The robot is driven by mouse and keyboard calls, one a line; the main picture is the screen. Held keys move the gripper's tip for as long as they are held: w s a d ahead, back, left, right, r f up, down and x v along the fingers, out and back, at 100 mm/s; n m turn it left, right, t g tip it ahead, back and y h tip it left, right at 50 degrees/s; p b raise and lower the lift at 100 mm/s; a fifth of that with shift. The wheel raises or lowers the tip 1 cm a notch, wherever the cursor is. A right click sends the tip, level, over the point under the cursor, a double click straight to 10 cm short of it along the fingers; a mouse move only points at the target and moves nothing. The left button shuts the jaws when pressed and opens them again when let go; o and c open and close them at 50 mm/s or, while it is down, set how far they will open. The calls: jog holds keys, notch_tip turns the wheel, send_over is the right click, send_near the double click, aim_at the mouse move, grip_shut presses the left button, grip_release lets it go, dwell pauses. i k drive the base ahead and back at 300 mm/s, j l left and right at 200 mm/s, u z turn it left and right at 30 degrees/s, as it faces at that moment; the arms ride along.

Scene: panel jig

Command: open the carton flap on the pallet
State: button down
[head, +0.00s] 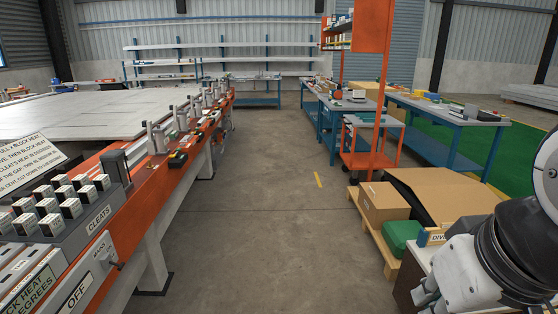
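A wooden pallet (376,236) stands on the floor at the right in the head view, with cartons on it. A smaller brown carton (384,204) sits at its left, its top looking closed. Behind and to the right is a larger carton with a broad tan flap or top panel (440,188); a dark area lies along its left side. I cannot tell whether this panel is raised or flat. My arm covers the right part of this carton and the pallet's near right. My gripper's fingers do not show, so its state is hidden.
A green box (400,237) sits at the pallet's near side, beside a box with a partly hidden label (437,238). An orange trolley (370,158) stands behind the pallet. A long orange-edged jig table (160,187) runs along the left. The concrete aisle between is clear.

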aim_at(384, 195)
jog(key=i, duration=1.9)
jog(key=i+z, duration=0.15)
jog(key=i, duration=0.45)
jog(key=i+j+z, duration=0.1)
jog(key=i, duration=0.5)
jog(key=i+j+z, duration=0.15)
jog(key=i, duration=0.45)
jog(key=i+z, duration=0.4)
jog(key=i+j+z, duration=0.15)
jog(key=i+z, duration=0.25)
jog(key=i, duration=0.1)
